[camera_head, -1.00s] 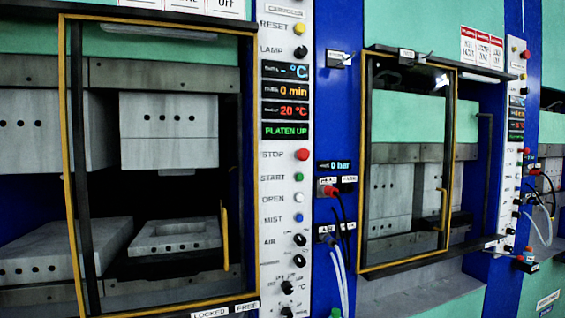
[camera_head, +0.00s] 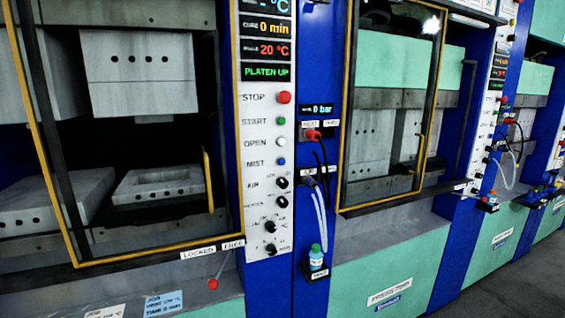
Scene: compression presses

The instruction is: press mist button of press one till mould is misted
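The left press (camera_head: 137,57) has its platens apart behind a yellow-framed guard door. Its lower mould half (camera_head: 160,184) lies on the lower platen, and its upper mould half hangs above. I cannot tell whether the mould is misted. The blue MIST button (camera_head: 282,161) sits on the white control panel (camera_head: 265,110) right of that door, below the white OPEN button (camera_head: 281,142) and above the AIR knob (camera_head: 282,182). The panel display reads "PLATEN UP" in green (camera_head: 266,72). Neither gripper is in view.
A second press with a yellow-framed door (camera_head: 390,100) stands to the right. A small bottle (camera_head: 316,256) sits in a holder on the blue post between them. Hoses (camera_head: 319,210) hang above it. A red-ended lever (camera_head: 213,283) sticks out below the left door. Grey floor (camera_head: 500,280) shows lower right.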

